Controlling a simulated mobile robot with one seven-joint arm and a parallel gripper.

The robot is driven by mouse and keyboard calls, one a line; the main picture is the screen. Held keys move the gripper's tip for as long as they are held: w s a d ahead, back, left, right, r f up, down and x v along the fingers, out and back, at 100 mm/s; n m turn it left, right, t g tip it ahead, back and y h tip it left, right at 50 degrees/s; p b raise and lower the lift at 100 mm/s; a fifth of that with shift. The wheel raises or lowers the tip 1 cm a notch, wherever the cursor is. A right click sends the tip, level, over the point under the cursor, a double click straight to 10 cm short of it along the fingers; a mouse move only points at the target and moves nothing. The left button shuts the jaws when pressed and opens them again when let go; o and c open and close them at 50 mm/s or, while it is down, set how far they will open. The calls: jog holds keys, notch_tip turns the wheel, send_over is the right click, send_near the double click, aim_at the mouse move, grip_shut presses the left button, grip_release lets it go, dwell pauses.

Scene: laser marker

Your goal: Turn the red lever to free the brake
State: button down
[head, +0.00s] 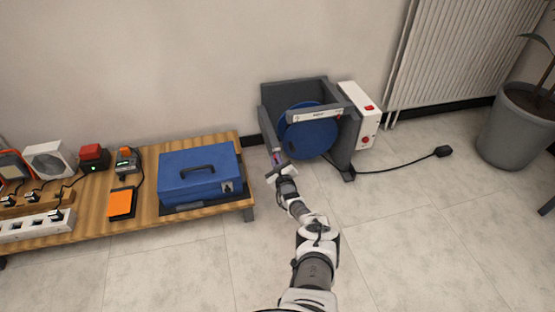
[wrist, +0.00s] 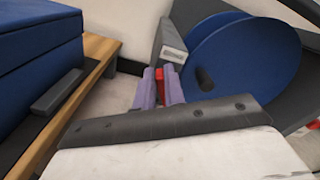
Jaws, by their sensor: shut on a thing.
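The laser marker (head: 268,112) is a dark grey frame with a large blue disc (head: 308,130) and a white box on its right side. It stands on the floor against the wall. The red lever (wrist: 167,76) shows only as a small red patch between the purple fingers of my gripper (wrist: 162,74) in the wrist view. My gripper also shows in the head view (head: 277,158), at the left front of the machine beside the disc. The fingers are shut on the lever. Most of the lever is hidden by the fingers.
A low wooden bench (head: 148,165) to the left carries a blue case (head: 198,175) and several devices. A black cable runs right from the machine to a plug (head: 443,151) on the floor. A potted plant (head: 518,125) and radiator (head: 460,50) stand at right. The front floor is clear.

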jog(key=n, duration=0.4)
jog(key=f+n, duration=0.1)
jog(key=n, duration=0.2)
jog(key=f+n, duration=0.1)
jog(key=n, duration=0.3)
jog(key=shift+s+a+n, duration=0.15)
jog(key=shift+a+n, duration=0.15)
dwell(0.4)
jog(key=c, duration=1.5)
grip_release()
jog(key=shift+r, duration=0.1)
jog(key=shift+s, duration=0.1)
jog(key=p+v, duration=1.1)
jog(key=v, duration=0.2)
jog(key=shift+s+d+p, duration=0.1)
jog(key=shift+s+p, duration=0.2)
jog(key=shift+p, duration=0.1)
